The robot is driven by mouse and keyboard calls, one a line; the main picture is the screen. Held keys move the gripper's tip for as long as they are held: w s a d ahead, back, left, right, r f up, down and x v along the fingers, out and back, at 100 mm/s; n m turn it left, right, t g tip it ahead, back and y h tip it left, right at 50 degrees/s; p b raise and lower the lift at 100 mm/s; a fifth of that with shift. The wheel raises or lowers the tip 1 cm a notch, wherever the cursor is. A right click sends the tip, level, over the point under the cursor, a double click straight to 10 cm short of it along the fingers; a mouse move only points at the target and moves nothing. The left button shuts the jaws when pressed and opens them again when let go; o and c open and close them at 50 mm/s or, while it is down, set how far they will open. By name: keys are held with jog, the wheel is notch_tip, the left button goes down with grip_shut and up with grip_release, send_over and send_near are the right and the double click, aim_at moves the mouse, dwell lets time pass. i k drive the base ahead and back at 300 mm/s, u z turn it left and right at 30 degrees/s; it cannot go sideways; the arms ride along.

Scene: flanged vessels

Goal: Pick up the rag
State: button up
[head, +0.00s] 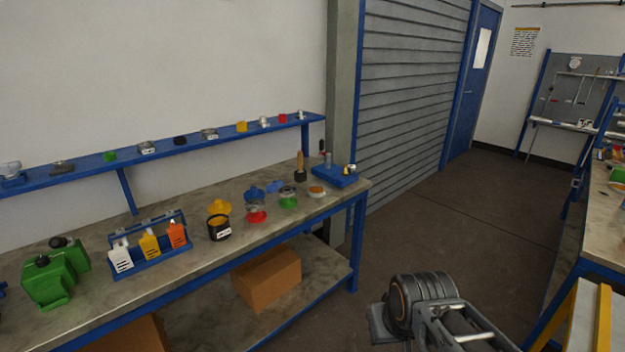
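I cannot make out a rag with certainty. A small light-blue shape (275,186) lies towards the back of the left workbench (330,260), behind the red and green lidded pieces. It is too small to tell whether it is cloth. Part of my own arm shows at the bottom right of centre, over the floor and apart from the bench. My gripper's fingers do not show.
The bench holds green canisters (52,275), a blue rack (150,245) of bottles, a dark tin (219,228) and a blue tray (335,176). A shelf (180,148) runs above. Another bench (605,215) stands right. Open floor (460,215) lies between.

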aim_at(273, 186)
jog(key=z, duration=0.15)
jog(key=i, duration=1.9)
jog(key=u, duration=1.15)
jog(key=i, duration=0.4)
jog(key=u, duration=0.25)
